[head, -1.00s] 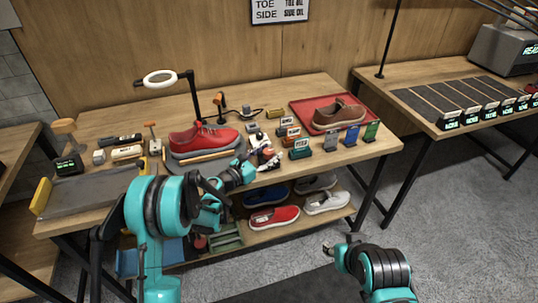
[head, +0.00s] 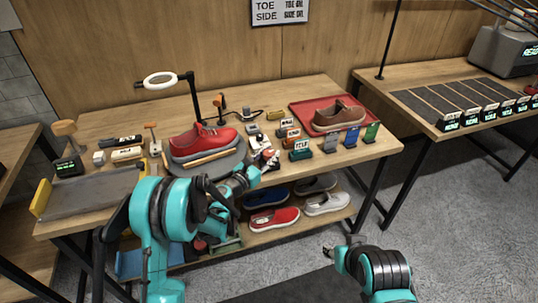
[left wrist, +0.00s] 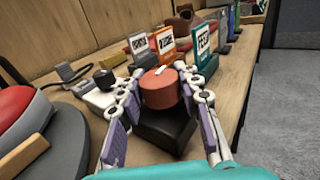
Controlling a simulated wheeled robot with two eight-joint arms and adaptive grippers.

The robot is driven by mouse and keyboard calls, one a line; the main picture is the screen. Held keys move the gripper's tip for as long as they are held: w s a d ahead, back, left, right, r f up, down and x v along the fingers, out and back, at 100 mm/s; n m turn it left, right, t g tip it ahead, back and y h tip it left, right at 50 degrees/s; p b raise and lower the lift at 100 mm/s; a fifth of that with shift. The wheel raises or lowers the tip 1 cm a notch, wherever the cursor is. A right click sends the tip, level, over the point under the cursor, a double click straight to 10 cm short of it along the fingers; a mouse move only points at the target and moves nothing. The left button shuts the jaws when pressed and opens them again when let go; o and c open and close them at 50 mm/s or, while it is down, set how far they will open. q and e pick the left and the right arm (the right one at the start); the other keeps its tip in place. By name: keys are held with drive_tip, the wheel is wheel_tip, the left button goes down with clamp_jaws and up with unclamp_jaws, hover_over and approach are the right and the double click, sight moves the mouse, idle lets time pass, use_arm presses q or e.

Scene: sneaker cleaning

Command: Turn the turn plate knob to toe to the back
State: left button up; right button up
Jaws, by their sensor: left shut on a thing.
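A red-orange knob (left wrist: 160,88) with a white mark on top sits on a black base (left wrist: 165,130) in the left wrist view. My left gripper (left wrist: 163,98) has its fingers on both sides of the knob and is shut on it. In the head view this gripper (head: 266,163) is at the table's front edge and mostly hides the knob. The red sneaker (head: 205,138) lies on the grey turn plate (head: 235,160) to its left, seen slantwise. My right gripper (head: 328,250) hangs low, away from the table; its jaws are too small to judge.
Small stands with cards, one orange (left wrist: 166,44) and one teal (left wrist: 203,45), are close behind the knob. A red tray (head: 298,113) with a brown shoe (head: 338,115) is at the table's right. A ring lamp (head: 160,80) rises behind the plate. Shoes lie on the shelf below.

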use_arm(q)
drive_tip(key=n+t+y, duration=0.1)
drive_tip(key=n+y, duration=0.1)
drive_tip(key=y, duration=0.1)
drive_tip(key=n+t+y, duration=0.1)
drive_tip(key=n+y, duration=0.1)
drive_tip(key=y, duration=0.1)
drive_tip(key=shift+d+t, duration=0.2)
drive_tip(key=shift+t, duration=0.2)
drive_tip(key=n+y, duration=0.2)
drive_tip(key=y, duration=0.1)
drive_tip(key=n+y, duration=0.2)
drive_tip(key=y, duration=0.1)
drive_tip(key=shift+t, duration=0.3)
drive_tip(key=n+g+y, duration=0.1)
drive_tip(key=n+y, duration=0.2)
drive_tip(key=y, duration=0.2)
drive_tip(key=shift+n+y, duration=0.3)
drive_tip(key=shift+n, duration=0.1)
drive_tip(key=shift+a+n+g+y, duration=0.2)
drive_tip(key=shift+n+g+y, duration=1.75)
drive_tip(key=shift+y, duration=0.65)
drive_tip(key=shift+n+y, duration=0.25)
drive_tip(key=shift+y, duration=0.05)
drive_tip(key=o, duration=1.2)
drive_tip(key=v, duration=0.7)
drive_tip(key=shift+s+d+r, duration=0.1)
drive_tip(key=shift+s+d, duration=0.05)
drive_tip(key=shift+d, duration=0.05)
